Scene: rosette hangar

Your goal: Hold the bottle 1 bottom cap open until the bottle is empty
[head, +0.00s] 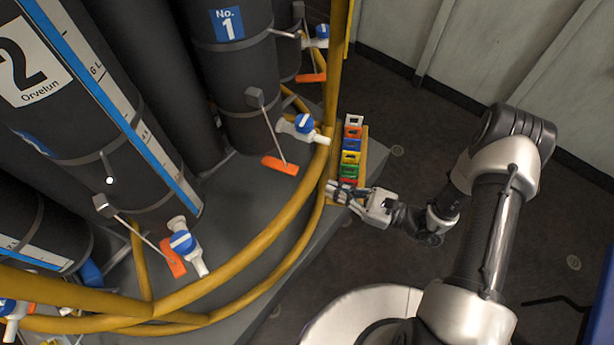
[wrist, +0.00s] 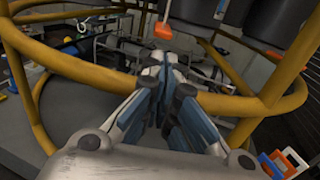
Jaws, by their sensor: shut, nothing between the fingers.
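Bottle 1 is the dark cylinder (head: 240,85) with the blue "No. 1" label in the head view. An orange handle (head: 280,166) sits at the end of a thin rod near its lower end, beside a white valve with a blue knob (head: 303,124). The bottom cap itself cannot be made out, nor whether it is open. My gripper (head: 333,190) is outside the yellow rail, to the right of the orange handle and apart from it. Its fingers are closed together and empty in the wrist view (wrist: 168,62). An orange piece (wrist: 162,30) shows beyond the fingertips there.
Yellow rails (head: 262,243) curve around the bottles, between my gripper and bottle 1. A rack of coloured clips (head: 352,144) stands just beyond my gripper. Bottle 2 (head: 85,110) stands at the left, with its own orange handle (head: 172,257). Open floor lies right of the platform.

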